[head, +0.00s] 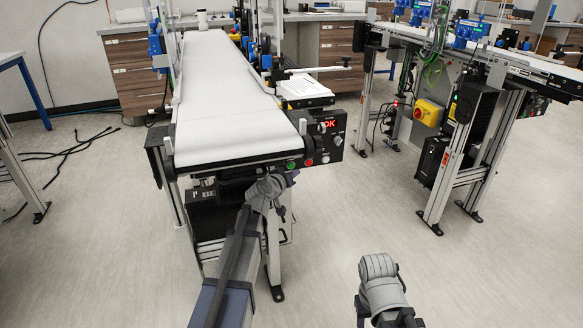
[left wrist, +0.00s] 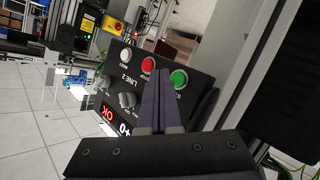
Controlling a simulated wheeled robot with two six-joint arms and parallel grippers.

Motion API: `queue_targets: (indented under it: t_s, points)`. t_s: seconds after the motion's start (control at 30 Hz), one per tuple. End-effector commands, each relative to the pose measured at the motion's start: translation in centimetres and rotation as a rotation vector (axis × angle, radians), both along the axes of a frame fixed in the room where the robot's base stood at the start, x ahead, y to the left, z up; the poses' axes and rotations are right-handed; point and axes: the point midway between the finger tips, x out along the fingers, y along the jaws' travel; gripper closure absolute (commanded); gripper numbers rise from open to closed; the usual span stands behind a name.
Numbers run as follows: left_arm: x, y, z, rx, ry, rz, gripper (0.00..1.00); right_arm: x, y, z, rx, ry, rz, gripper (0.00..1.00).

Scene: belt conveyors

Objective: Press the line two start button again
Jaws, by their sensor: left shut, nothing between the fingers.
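The line two control panel (head: 325,140) is at the near right end of the white belt conveyor. In the left wrist view, it is a black panel lettered LINE 2 (left wrist: 128,78), seen rotated. Its green button (left wrist: 179,79), red button (left wrist: 148,64) and white button (left wrist: 125,56) sit in a row. The green button (head: 291,165) and red button (head: 309,162) also show in the head view. My left gripper (left wrist: 158,72) is shut and empty. Its fingertips appear between the green and red buttons; I cannot tell whether they touch the panel.
The panel also has knobs (left wrist: 127,99) and a lit display reading OK (left wrist: 106,113). The white belt (head: 215,90) is empty. A second conveyor with a yellow switch box (head: 428,112) stands to the right. Open floor (head: 350,205) lies between them. Cables (head: 70,150) lie at left.

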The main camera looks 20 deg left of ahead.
Motion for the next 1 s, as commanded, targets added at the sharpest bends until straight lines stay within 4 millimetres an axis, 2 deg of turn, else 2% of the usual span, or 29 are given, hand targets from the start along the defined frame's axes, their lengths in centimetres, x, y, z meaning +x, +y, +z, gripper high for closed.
queue_targets:
  t_s: [0.23,1.0]
  points:
    - [1.05,0.67,-0.01,-0.001,0.001,-0.001,1.00,0.00,0.00,0.00,0.000,0.000,0.000,0.50]
    - [1.07,0.71,0.00,0.000,0.000,-0.001,1.00,0.00,0.00,0.00,0.000,0.000,0.000,0.50]
